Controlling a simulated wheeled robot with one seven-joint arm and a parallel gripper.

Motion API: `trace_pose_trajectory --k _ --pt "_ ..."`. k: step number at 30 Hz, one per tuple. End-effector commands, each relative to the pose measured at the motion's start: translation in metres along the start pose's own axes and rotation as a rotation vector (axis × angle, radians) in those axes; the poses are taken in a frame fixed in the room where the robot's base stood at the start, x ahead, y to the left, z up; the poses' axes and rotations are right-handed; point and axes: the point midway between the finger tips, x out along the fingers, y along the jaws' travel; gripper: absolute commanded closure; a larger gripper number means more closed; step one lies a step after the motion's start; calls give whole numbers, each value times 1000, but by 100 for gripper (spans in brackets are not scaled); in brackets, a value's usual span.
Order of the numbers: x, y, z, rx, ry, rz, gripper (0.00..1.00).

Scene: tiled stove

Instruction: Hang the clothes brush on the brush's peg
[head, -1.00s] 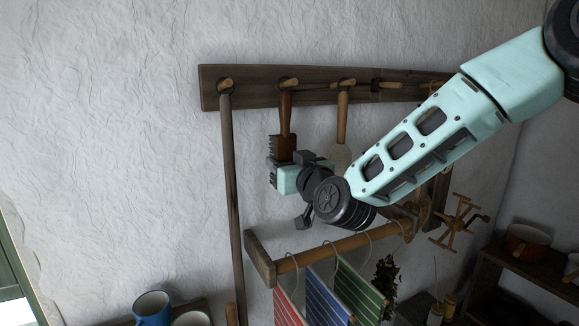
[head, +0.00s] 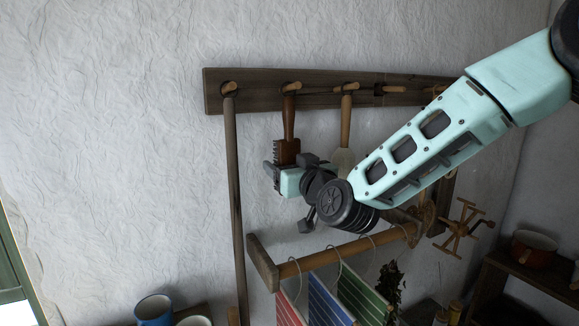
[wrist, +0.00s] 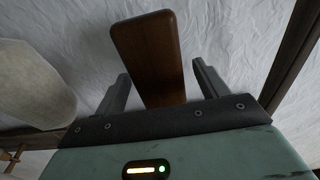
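The clothes brush (head: 288,122) hangs upright, handle up, at the second peg (head: 291,87) from the left on the dark wooden rail. Its handle top meets a cord or loop at the peg; the exact contact is too small to tell. My gripper (head: 283,172) is just below, around the lower end of the brush. In the wrist view, the brown brush back (wrist: 150,60) stands between the two grey fingers of my gripper (wrist: 160,88). The fingers are apart, with a visible gap beside the brush on the right.
A long pole (head: 235,200) hangs left of the brush, and a pale paddle-like utensil (head: 345,125) hangs close on its right. Below, a wooden bar (head: 345,250) carries striped cloths (head: 325,300) on hangers. The wall at left is bare.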

Motion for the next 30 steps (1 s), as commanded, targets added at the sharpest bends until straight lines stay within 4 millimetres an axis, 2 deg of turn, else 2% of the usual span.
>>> trace_pose_trajectory --k 7,11,30 --pt "-1 0 1 0 -1 0 28" --pt "-8 0 1 -1 1 0 28" --pt "-112 0 2 -5 2 0 28"
